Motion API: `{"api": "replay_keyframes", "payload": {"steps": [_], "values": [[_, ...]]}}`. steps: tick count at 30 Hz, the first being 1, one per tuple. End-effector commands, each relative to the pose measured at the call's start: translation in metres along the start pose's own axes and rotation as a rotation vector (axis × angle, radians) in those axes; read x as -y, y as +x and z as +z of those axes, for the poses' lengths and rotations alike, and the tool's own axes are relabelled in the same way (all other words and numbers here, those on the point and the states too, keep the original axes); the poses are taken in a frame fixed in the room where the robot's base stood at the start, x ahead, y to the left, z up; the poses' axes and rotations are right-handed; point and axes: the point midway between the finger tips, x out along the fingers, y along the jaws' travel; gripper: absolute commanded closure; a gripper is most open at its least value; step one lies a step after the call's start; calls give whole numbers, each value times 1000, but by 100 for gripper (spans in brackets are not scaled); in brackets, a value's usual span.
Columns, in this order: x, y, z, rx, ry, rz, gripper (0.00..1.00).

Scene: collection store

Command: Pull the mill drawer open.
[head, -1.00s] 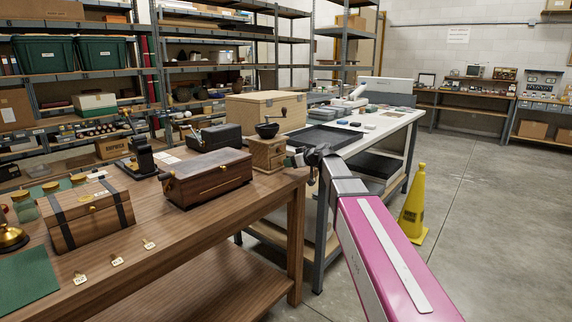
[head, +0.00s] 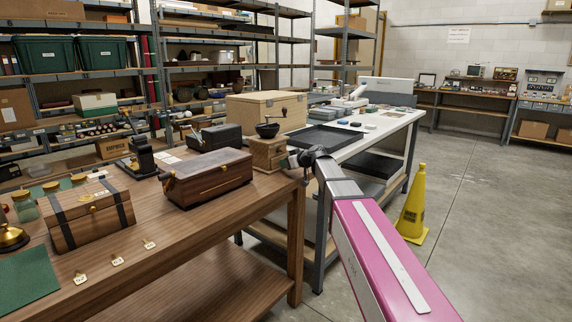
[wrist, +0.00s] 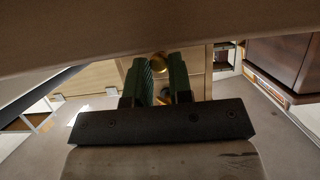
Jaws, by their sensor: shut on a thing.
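The mill (head: 268,153) is a small wooden box with a dark bowl and a crank on top. It stands upright at the far right corner of the wooden table. My gripper (head: 291,160) reaches it from the right. In the wrist view the green-padded fingers of my gripper (wrist: 160,78) point at the pale wooden mill front (wrist: 192,62). They are shut on the small brass drawer knob (wrist: 164,94), which shows partly between them. Another round brass piece (wrist: 158,62) shows beyond. The drawer's edges are mostly hidden, so I cannot tell how far it stands out.
A dark wooden chest (head: 207,178) stands left of the mill, with a strapped box (head: 90,213) farther left. A pale wooden case (head: 266,108) is behind. A white-topped bench (head: 375,130) adjoins at the right. A yellow cone (head: 413,205) stands on open floor.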

Motion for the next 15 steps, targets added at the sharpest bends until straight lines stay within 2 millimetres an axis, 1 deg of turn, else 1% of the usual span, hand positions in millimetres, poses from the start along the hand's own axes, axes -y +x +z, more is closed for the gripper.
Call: {"api": "replay_keyframes", "payload": {"steps": [5, 9, 12, 15], "values": [[2, -28, 12, 0, 1, 2, 100], [2, -56, 24, 1, 1, 3, 100], [1, -65, 27, 1, 0, 2, 100], [0, -65, 27, 1, 0, 1, 100]]}}
